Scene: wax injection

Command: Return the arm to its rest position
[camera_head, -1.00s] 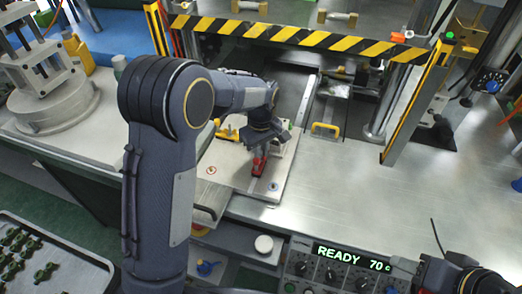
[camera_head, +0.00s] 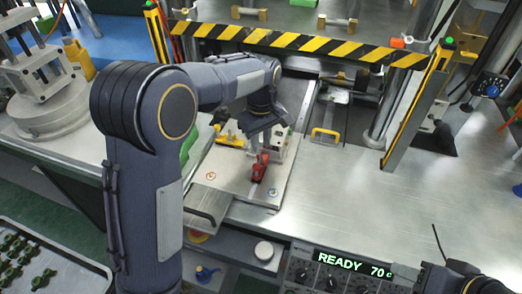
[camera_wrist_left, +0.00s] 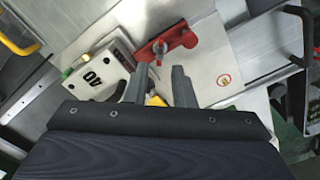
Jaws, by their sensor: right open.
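My left gripper (camera_head: 262,135) hangs over the pale mold plate (camera_head: 232,178) on the bench, above and just behind a red clamp handle (camera_head: 259,168). In the left wrist view its two fingers (camera_wrist_left: 160,80) are parted with a gap between them and nothing held. The red clamp (camera_wrist_left: 180,42) lies beyond the fingertips, apart from them. A white block marked 40 (camera_wrist_left: 98,72) sits to the left of the fingers. My right gripper (camera_head: 450,275) shows only in part at the bottom right corner, and its fingers are mostly cut off.
A yellow-black striped bar (camera_head: 300,39) crosses behind the left arm, with a striped post (camera_head: 415,105) at right. A control panel (camera_head: 345,268) reading READY 70 c stands at the front. A tray of small green parts (camera_head: 50,250) is at lower left. The bench at right is clear.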

